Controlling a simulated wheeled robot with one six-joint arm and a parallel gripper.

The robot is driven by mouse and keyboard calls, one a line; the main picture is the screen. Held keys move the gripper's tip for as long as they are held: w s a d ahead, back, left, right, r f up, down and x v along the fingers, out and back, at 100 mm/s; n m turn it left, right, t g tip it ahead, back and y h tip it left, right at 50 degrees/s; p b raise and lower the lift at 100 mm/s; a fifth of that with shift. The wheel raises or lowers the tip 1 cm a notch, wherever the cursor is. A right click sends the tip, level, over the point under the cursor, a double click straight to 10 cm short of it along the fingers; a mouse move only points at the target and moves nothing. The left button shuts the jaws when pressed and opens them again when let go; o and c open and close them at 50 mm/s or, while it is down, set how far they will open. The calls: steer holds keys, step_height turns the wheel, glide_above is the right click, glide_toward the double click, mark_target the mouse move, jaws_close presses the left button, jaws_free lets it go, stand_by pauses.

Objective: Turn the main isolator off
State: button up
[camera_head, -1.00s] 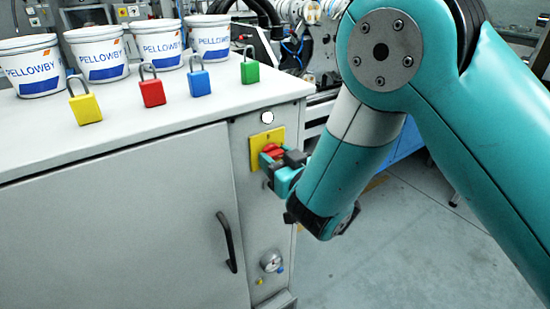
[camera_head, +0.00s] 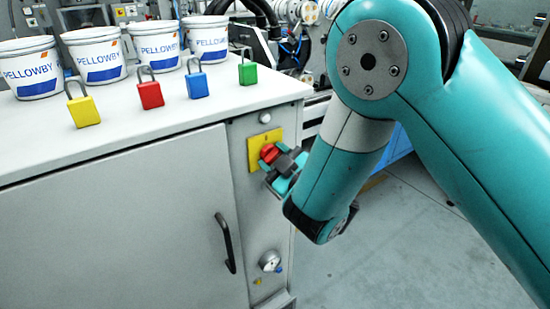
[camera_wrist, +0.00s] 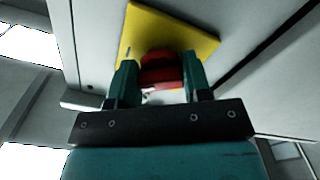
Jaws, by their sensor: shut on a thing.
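The main isolator is a red rotary handle (camera_head: 269,152) on a yellow plate (camera_head: 257,156), fixed to the narrow front panel of the grey cabinet. My gripper (camera_head: 276,161) is at the handle, with its jaws shut on it. In the wrist view the red handle (camera_wrist: 162,70) sits between the two teal fingers of my gripper (camera_wrist: 160,80), in front of the yellow plate (camera_wrist: 195,35). The fingers and the handle look tilted in the head view. The lower part of the handle is partly hidden by my gripper.
Yellow (camera_head: 83,110), red (camera_head: 151,95), blue (camera_head: 197,84) and green (camera_head: 248,73) padlocks stand on the cabinet top (camera_head: 180,118), before several white buckets (camera_head: 95,55). A white round lamp (camera_head: 265,118) is above the plate; a gauge (camera_head: 270,260) is below. A black door handle (camera_head: 226,243) is left.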

steer(key=n, duration=0.5)
steer(key=shift+d+n, duration=0.1)
steer(key=shift+n, duration=0.2)
steer(key=n, duration=0.5)
steer(key=shift+w+r+n+p, duration=0.1)
steer(key=shift+r+n+p, duration=0.05)
steer(key=shift+n+p, duration=0.2)
steer(key=o, duration=0.9)
